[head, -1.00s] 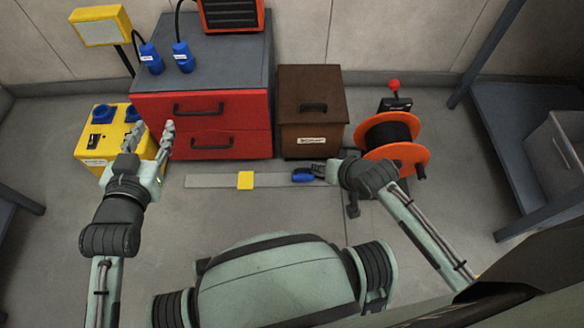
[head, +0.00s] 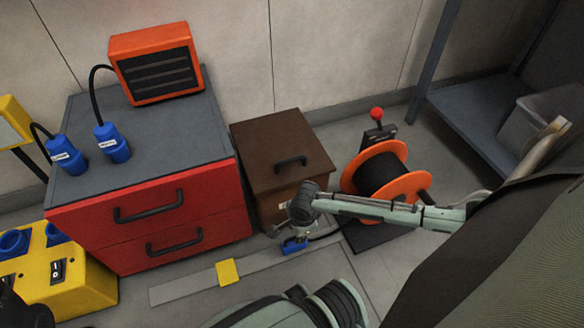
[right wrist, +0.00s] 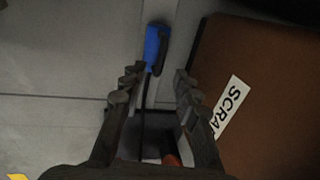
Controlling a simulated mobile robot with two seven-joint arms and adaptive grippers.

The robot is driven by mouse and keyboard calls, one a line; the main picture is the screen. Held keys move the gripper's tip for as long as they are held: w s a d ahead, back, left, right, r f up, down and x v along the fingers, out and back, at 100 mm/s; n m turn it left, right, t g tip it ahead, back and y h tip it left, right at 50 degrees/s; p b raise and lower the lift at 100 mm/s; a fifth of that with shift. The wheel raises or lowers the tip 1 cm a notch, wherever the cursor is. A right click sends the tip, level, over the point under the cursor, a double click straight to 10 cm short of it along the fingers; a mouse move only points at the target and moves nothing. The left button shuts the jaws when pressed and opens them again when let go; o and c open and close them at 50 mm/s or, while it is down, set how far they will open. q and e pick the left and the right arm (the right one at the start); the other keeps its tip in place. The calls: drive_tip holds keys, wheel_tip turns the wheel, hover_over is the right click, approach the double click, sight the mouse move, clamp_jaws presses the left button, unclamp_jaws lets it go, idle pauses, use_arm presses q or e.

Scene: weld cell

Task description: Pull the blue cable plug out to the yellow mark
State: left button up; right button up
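The blue cable plug (head: 293,246) lies on the floor on a flat grey strip (head: 185,289), in front of the brown box. The yellow mark (head: 228,272) is on the strip to the left of the plug, with bare strip between them. My right gripper (head: 280,229) is low over the plug. In the right wrist view the plug (right wrist: 153,47) is just beyond the open fingertips of this gripper (right wrist: 157,73), and a dark cable runs back between the fingers. I cannot tell whether a finger touches it.
The brown box (head: 282,146) stands right behind the plug. An orange cable reel (head: 400,152) is to its right. A red drawer cabinet (head: 150,219) and a yellow power box (head: 75,289) are at left. A dark shelf (head: 480,115) is at back right.

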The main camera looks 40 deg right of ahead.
sight(294, 238)
drive_tip(key=f+b, duration=0.1)
drive_tip(key=f, duration=0.1)
drive_tip(key=w+f+b, duration=0.1)
drive_tip(key=f, duration=0.1)
drive_tip(key=shift+f, duration=0.3)
drive_tip(key=shift+c, duration=0.4)
clamp_jaws()
